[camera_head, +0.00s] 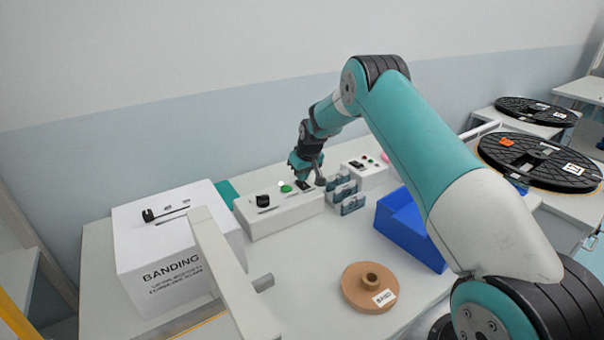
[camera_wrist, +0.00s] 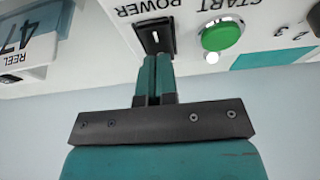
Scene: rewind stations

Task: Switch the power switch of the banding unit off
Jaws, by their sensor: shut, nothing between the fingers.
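The power switch (camera_wrist: 155,38) is a black rocker with a small white mark, set in a white panel under the word POWER, which reads upside down in the wrist view. In the head view the switch (camera_head: 305,186) sits on a low white control box (camera_head: 275,220), right of a green button (camera_head: 286,188). The large white box (camera_head: 165,260) to its left is labelled BANDING. My gripper (camera_wrist: 155,62) is shut and empty, its fingertips at the near edge of the switch; I cannot tell whether they touch. In the head view my gripper (camera_head: 310,177) is over the control box's right end.
The green START button (camera_wrist: 221,35) is close right of my fingers in the wrist view. Reel cards (camera_head: 348,198), a blue bin (camera_head: 408,230), a brown reel (camera_head: 370,287) and another white box (camera_head: 363,173) stand right of the control box. A pale post (camera_head: 225,275) rises in front.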

